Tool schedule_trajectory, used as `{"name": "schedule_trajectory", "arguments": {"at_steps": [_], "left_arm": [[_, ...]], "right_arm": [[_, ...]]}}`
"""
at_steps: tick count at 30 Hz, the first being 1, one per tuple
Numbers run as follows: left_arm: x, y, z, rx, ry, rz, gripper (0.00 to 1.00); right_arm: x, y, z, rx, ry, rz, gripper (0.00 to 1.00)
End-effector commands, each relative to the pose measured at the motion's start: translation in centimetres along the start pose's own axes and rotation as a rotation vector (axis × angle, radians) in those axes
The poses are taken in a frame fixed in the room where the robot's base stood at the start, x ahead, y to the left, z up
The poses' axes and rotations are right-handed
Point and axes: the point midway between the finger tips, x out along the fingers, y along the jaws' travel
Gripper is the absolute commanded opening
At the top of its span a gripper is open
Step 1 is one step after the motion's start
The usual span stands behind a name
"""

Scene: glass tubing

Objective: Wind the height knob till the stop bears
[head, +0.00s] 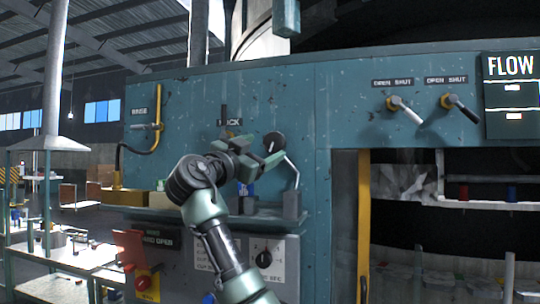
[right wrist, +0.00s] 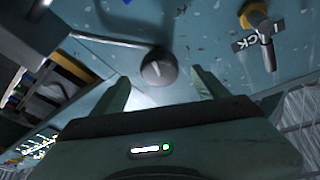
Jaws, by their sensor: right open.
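A dark round knob (head: 273,141) sits on the teal panel; I take it for the height knob, though no label names it. In the right wrist view the knob (right wrist: 158,68) shows as a dark grey ball or disc. My right gripper (head: 263,158) is at the panel just below and left of the knob. Its jaws (right wrist: 160,86) are open, one finger to each side of the knob in the wrist view. I cannot tell whether they touch it. I cannot make out a stop. My left gripper is out of view.
A bent metal rod (head: 295,174) rises from a grey block (head: 292,203) beside the gripper. A dark handle on a yellow base (right wrist: 266,45) is at the upper right of the wrist view. A ledge (head: 250,222) runs below. Two levers (head: 404,108) (head: 461,107) are farther right.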

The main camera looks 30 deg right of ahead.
Motion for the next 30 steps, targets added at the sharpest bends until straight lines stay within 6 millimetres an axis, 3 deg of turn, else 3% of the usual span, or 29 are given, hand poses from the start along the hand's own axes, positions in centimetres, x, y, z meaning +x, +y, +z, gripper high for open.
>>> {"name": "schedule_trajectory", "arguments": {"at_steps": [4, 15, 23, 30], "left_arm": [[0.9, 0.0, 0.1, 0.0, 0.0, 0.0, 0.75], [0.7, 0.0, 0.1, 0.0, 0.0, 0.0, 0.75], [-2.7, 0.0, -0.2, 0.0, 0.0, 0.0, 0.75], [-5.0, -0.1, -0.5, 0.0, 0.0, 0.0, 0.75]], "right_arm": [[-1.5, 0.1, 0.1, 0.001, 0.0, -0.001, 0.74], [-1.8, -0.2, -0.1, -0.003, -0.002, -0.006, 0.75], [-3.0, -3.1, -1.2, -0.157, -0.042, -0.217, 0.75], [-1.5, 0.4, -1.0, -0.361, 0.021, -0.273, 0.75]]}}
